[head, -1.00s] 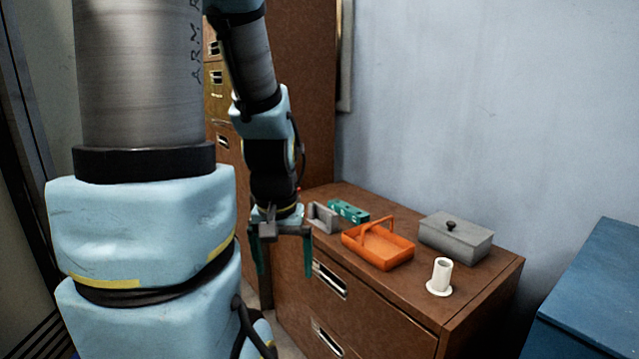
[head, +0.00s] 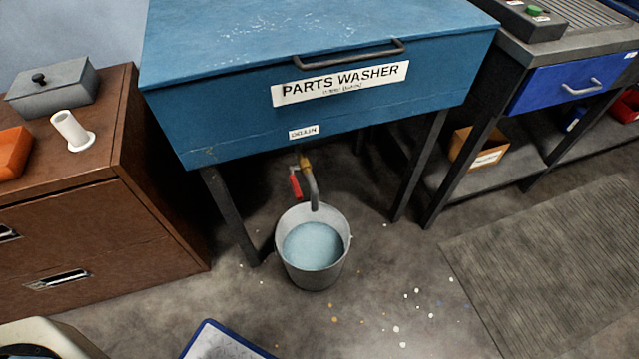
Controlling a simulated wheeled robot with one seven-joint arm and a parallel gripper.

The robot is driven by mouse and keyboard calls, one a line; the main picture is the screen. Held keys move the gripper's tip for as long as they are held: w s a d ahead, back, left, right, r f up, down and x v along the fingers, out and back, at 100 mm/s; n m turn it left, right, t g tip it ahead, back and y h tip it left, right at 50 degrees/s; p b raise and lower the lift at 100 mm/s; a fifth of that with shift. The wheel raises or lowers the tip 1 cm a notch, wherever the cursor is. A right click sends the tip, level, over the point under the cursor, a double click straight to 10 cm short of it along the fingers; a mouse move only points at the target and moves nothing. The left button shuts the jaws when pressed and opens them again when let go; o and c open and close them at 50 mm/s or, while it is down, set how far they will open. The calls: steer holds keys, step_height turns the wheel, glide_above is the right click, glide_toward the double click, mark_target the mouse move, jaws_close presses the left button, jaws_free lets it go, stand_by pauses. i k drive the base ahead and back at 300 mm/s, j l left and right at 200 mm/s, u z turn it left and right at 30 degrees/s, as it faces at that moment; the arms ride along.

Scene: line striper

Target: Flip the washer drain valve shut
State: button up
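The parts washer (head: 220,100) is a blue cabinet on dark legs with a closed lid. Under its drain label (head: 303,132) is a brass drain valve (head: 304,162) with a red handle (head: 296,184) that hangs down beside the pipe. A grey spout (head: 313,190) curves down from the valve into a metal bucket (head: 323,276). The bucket stands on the floor and holds pale blue liquid (head: 312,246). Whether liquid is running from the spout is too small to tell. My gripper is not in the head view now.
A brown drawer cabinet (head: 60,222) stands left of the washer, with a grey lidded box (head: 52,90), a white flanged tube (head: 72,130) and an orange tray (head: 12,152) on top. A workbench (head: 560,45) stands right. A ribbed mat (head: 550,260) lies on the floor.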

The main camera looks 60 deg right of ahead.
mark_target(298, 193)
steer(key=i+z, duration=0.1)
steer(key=z, duration=0.3)
steer(key=j+z, duration=0.15)
steer(key=z, duration=0.3)
steer(key=i+j+z, duration=0.1)
steer(key=z, duration=0.3)
